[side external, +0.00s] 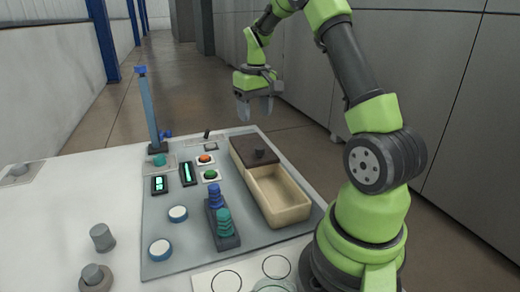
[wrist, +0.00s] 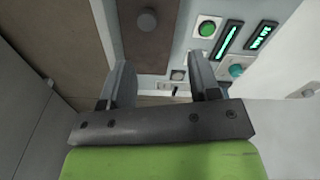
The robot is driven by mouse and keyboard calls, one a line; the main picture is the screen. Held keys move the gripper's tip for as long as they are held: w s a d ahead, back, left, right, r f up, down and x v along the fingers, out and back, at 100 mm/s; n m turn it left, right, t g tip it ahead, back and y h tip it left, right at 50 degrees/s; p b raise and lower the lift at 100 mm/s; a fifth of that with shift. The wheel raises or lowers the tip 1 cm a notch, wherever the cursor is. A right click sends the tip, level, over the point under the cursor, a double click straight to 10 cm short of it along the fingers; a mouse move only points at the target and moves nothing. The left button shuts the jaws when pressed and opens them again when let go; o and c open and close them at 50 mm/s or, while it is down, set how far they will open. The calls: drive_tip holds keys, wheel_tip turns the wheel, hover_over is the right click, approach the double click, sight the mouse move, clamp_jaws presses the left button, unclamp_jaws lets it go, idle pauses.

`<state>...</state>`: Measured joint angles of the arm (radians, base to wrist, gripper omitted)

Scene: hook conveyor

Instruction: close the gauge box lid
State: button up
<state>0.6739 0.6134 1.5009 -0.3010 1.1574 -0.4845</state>
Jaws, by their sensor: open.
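The gauge box (side external: 292,213) is a tan, open-topped tray on the grey panel. Its dark brown lid (side external: 243,143) covers the far part, and the near part is open and looks empty. A dark round knob (side external: 259,154) stands on the lid. The wrist view also shows the lid (wrist: 153,50) and its knob (wrist: 147,19). My gripper (side external: 254,112) is open and empty, raised above the far end of the box. In the wrist view its two fingers (wrist: 160,65) are apart, with the knob beyond them and touching neither.
Green and orange buttons (side external: 210,175) and lit displays (side external: 186,173) are left of the box. A dark block with blue and teal knobs (side external: 222,226) stands near its left side. A tall blue post (side external: 148,112) rises at the panel's far left. Space above the box is free.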

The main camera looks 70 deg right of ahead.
sight(260, 148)
drive_tip(key=f, duration=0.1)
drive_tip(key=d+f, duration=0.2)
drive_tip(key=shift+s, duration=0.25)
wheel_tip(260, 148, down, 9)
drive_tip(key=shift+f, duration=0.1)
drive_tip(key=shift+a, duration=0.1)
clamp_jaws()
